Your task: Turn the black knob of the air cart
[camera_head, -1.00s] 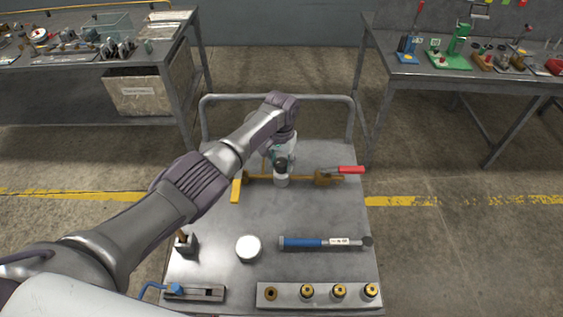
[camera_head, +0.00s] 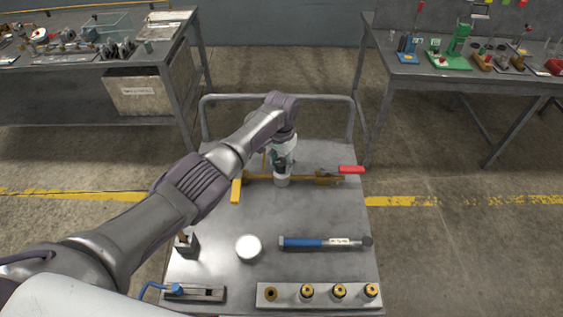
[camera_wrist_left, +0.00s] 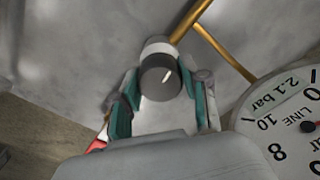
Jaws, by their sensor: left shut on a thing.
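The air cart (camera_head: 315,210) has a metal top with a brass pipe (camera_head: 258,178) across its far part. A pale regulator body (camera_head: 282,182) sits on the pipe. In the head view, the gripper covers much of the knob. My right gripper is in no view.
A gauge (camera_wrist_left: 300,118) reading 2.1 bar is beside the gripper. A yellow handle (camera_head: 236,191) and a red handle (camera_head: 351,169) flank the regulator. A blue-handled tool (camera_head: 305,242), a white round piece (camera_head: 248,248) and a block with brass fittings (camera_head: 288,303) lie nearer.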

